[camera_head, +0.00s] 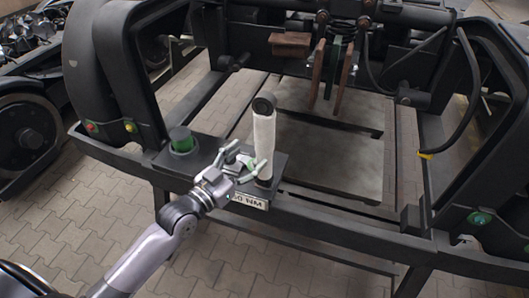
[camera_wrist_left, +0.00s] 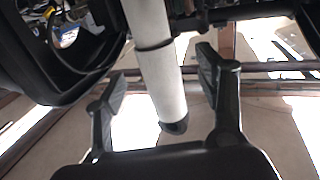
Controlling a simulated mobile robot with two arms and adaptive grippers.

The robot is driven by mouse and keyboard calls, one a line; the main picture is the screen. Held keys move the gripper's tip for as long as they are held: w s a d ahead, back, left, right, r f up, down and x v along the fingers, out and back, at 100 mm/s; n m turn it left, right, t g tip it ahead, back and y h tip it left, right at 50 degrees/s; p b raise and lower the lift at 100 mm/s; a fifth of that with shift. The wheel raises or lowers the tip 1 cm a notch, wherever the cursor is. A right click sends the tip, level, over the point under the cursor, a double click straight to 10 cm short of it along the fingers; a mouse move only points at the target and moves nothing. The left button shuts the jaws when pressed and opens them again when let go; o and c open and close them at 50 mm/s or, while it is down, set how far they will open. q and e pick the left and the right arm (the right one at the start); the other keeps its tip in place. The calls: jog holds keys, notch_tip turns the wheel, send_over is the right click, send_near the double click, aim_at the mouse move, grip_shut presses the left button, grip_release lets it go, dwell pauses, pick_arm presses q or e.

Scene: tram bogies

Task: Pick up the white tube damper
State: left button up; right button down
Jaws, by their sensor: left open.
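The white tube damper (camera_head: 264,142) stands upright on a small dark plate on the bogie frame, with a dark eye at its top and a dark lower end. My left gripper (camera_head: 247,164) is open at the damper's lower part, its fingers close to the tube. In the left wrist view the damper (camera_wrist_left: 155,65) runs down from the top edge between the two spread fingers of the left gripper (camera_wrist_left: 163,90), its end ahead of the palm. I cannot tell whether a finger touches it. The right gripper is not in view.
The black frame beam (camera_head: 330,228) runs to the right. A wheel (camera_head: 27,138) is at the far left. Paved floor (camera_head: 95,195) lies in front.

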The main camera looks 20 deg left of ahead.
aim_at(258, 147)
pick_arm(q)
jog(key=shift+x, duration=0.95)
jog(key=x, duration=0.1)
jog(key=p+x, duration=0.1)
jog(key=x, duration=0.1)
jog(key=p+x, duration=0.1)
jog(key=shift+w+d+r, duration=0.3)
jog(key=shift+d+r, duration=0.05)
jog(key=shift+w+d+f, duration=0.15)
jog(key=shift+w, duration=0.2)
jog(key=shift+s, duration=0.1)
jog(key=c, duration=1.1)
grip_shut()
